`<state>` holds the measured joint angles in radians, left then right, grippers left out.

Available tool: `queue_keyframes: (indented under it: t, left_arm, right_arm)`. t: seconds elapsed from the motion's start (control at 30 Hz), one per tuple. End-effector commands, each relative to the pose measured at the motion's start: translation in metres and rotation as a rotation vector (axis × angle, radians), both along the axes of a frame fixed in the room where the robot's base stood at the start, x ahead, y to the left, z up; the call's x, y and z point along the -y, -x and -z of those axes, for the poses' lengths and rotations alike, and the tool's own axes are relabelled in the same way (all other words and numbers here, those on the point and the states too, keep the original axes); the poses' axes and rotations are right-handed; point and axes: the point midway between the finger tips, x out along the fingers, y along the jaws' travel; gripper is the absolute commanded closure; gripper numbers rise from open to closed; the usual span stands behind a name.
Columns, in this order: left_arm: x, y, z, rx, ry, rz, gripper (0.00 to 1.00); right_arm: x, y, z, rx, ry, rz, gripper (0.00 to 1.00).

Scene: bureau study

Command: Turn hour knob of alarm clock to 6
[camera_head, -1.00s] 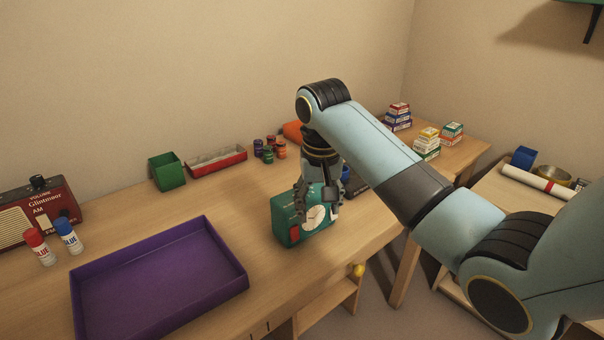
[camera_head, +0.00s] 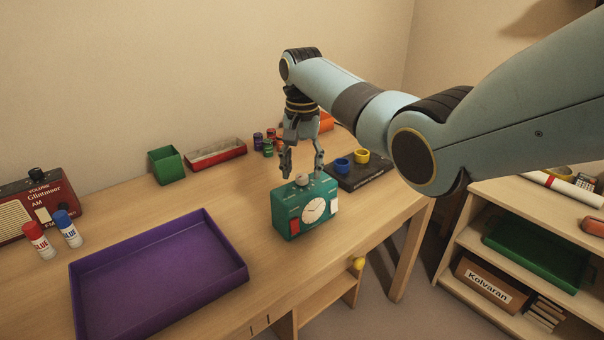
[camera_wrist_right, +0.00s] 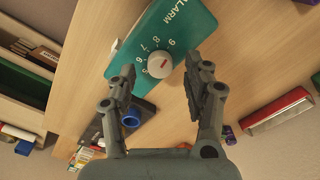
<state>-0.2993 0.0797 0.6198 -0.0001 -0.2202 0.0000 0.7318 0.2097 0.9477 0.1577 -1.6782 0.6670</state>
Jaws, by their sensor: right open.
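The green alarm clock (camera_head: 290,222) stands on the desk with its round white dial facing the front right. Its hour knob (camera_head: 302,180) is on the top face, just below my right gripper. In the right wrist view the knob (camera_wrist_right: 160,65) is pale with a red mark, inside a ring of numbers with 6, 7, 8 and 9 readable; "ALARM" is printed beside it. My right gripper (camera_head: 301,176) points down, open, with its fingers (camera_wrist_right: 157,90) on either side of the knob's line and apart from it. My left gripper is not in view.
A purple tray (camera_head: 240,274) lies at the left front. A dark board (camera_head: 372,177) with blue and yellow rings is right of the clock. A green box (camera_head: 166,166), a red tray (camera_head: 217,155) and small jars (camera_head: 268,146) stand behind.

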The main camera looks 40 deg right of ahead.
Motion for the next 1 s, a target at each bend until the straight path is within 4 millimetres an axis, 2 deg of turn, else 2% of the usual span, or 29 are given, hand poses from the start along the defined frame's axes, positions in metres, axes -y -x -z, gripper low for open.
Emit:
queue_keyframes:
  t: [0.13,0.43,0.83,1.0]
  left_arm:
    - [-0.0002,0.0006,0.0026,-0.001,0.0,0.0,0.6]
    - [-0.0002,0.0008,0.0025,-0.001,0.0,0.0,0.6]
    - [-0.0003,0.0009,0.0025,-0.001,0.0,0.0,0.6]
    - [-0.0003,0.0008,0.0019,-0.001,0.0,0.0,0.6]
  right_arm:
    - [-0.0003,0.0002,0.0135,-0.001,-0.001,-0.001,0.49]
    - [-0.0002,0.0001,0.0156,0.0,0.0,-0.001,0.49]
    - [-0.0001,0.0001,0.0154,0.0,0.0,-0.001,1.0]
    - [-0.0001,0.0001,0.0152,0.0,0.0,-0.005,1.0]
